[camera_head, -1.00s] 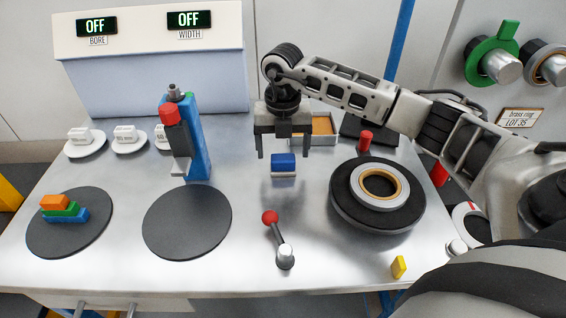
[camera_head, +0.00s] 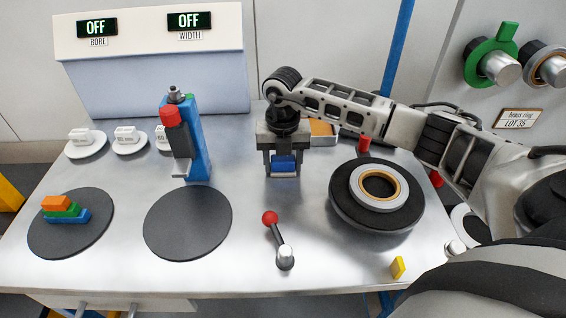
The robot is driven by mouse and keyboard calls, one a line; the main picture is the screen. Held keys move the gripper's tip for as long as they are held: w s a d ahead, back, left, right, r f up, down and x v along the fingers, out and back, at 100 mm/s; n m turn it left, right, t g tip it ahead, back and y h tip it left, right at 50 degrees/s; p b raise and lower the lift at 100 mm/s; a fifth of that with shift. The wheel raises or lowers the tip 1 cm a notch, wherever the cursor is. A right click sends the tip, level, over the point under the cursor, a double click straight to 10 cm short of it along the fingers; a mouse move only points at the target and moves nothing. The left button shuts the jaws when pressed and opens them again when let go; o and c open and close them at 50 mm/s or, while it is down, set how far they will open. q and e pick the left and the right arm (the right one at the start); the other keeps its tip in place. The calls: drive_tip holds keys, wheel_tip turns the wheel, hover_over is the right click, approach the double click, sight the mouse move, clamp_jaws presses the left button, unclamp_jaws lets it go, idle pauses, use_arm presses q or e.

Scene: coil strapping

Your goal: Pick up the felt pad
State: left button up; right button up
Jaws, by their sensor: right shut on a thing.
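The felt pad (camera_head: 284,163), a small blue block with a pale underside, is at the middle of the metal table, behind the red-knobbed lever. My right gripper (camera_head: 283,169) comes down over it from above, with one finger on each side. It is shut on the pad, and its palm and fingers hide part of the block. I cannot tell any gap between the pad and the table. My left gripper is not in view.
The red-knobbed lever (camera_head: 277,239) stands in front of the pad. A black turntable with a ring (camera_head: 340,205) is to the right, and a blue post device (camera_head: 199,150) to the left. An orange-lined tray (camera_head: 322,128) is behind.

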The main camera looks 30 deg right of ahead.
drive_tip(key=shift+r, duration=0.15)
drive_tip(key=shift+r, duration=0.25)
wheel_tip(320, 180, up, 2)
drive_tip(key=shift+w+r+b, duration=0.1)
drive_tip(key=shift+b, duration=0.25)
drive_tip(key=s+a+r+b, duration=0.1)
drive_tip(key=s+a+r, duration=0.2)
drive_tip(key=s+r, duration=0.7)
drive_tip(key=s, duration=0.4)
drive_tip(key=shift+o, duration=1.1)
drive_tip(key=shift+c, duration=0.4)
drive_tip(key=shift+w, duration=0.1)
